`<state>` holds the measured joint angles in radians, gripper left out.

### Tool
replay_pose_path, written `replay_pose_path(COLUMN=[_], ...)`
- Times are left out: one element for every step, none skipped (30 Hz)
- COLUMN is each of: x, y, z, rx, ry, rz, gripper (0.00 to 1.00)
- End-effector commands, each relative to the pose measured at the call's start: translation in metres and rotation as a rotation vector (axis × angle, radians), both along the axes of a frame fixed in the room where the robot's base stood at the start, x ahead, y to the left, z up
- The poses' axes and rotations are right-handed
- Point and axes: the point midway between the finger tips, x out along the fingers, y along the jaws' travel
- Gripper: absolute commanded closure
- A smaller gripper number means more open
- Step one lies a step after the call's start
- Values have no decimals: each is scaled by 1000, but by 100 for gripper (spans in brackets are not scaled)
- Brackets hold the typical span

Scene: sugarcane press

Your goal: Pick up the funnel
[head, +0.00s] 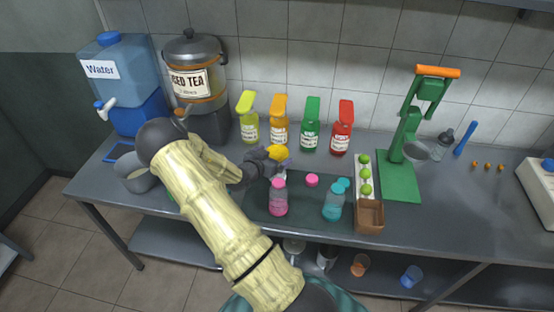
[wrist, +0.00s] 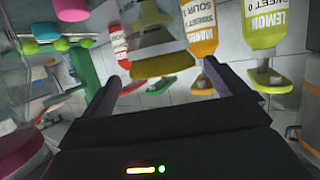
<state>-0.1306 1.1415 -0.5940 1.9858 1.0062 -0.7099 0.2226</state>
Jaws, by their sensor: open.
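The yellow funnel (head: 279,152) sits above the mat in the head view, apparently on top of a clear bottle. My gripper (head: 268,162) is right beside it on the left and partly covers it and the bottle. In the wrist view, which is upside down, a clear shape with a yellow band (wrist: 165,48) shows just beyond and between my two open fingers (wrist: 160,72). I take the band to be the funnel. The fingers hold nothing, and I cannot tell whether they touch it.
A pink bottle (head: 279,198) and a teal bottle (head: 333,201) stand close by on the dark mat (head: 305,212). Several syrup bottles (head: 310,128) line the wall behind. A green press (head: 400,170) and a tray of limes (head: 366,158) stand to the right.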

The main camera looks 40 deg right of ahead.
Motion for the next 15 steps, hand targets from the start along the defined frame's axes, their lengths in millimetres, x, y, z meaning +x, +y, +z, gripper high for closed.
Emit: replay_pose_path(x=[2,4,6,8,9,10,11,11,11,12,12,12,12,12,12], y=[-7,-10,-14,-19,-22,-26,-28,-29,-30,-31,-31,-31,-30,-30,-30], z=[-1,-3,-5,-7,-8,-10,-11,-12,-13,-14,-14,-14,-14,-14,-14], rx=[-1,-1,-1,-1,-1,-1,-1,0,0,0,0,0,0,0,0], ry=[2,1,1,0,1,-1,-1,1,1,1,1,0,0,0,0], rz=[-2,-2,-2,-2,-3,-2,-2,-2,-2,-2,-2,-1,-1,-1,-1], gripper=[3,3,3,3,3,3,3,3,3,3,3,3,3,3,3])
